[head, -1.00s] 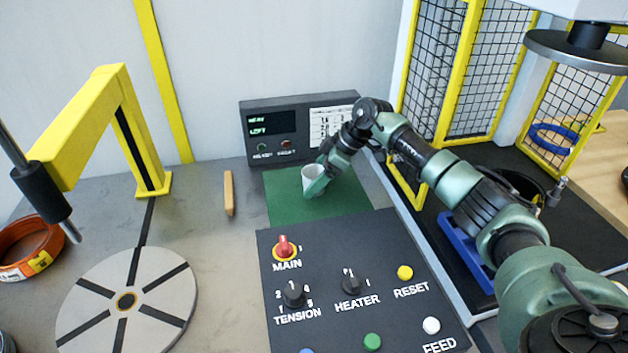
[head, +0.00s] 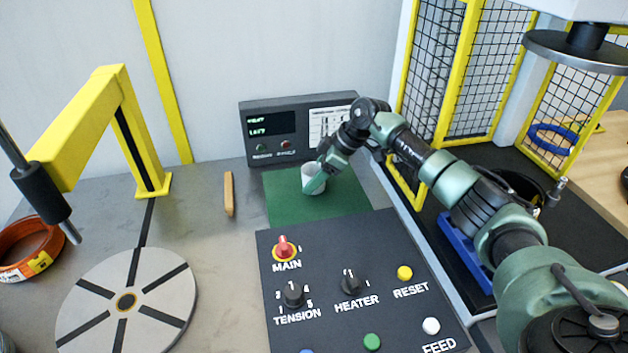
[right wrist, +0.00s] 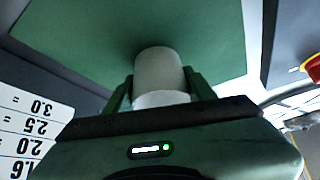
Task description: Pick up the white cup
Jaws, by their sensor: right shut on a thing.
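The white cup (head: 309,173) is at the green mat (head: 348,199), in front of the dark display box. My right gripper (head: 316,181) reaches down to it from the right and is shut on it. In the right wrist view the cup (right wrist: 159,72) sits between the two fingers of the gripper (right wrist: 160,92), one on each side. I cannot tell whether the cup touches the mat or is slightly above it. The left gripper is not in view.
A control panel (head: 320,250) with knobs and buttons lies in front of the mat. A display box (head: 270,135) stands behind it. A wooden stick (head: 229,194) and a round turntable (head: 150,285) are to the left. A yellow mesh guard (head: 440,80) stands right.

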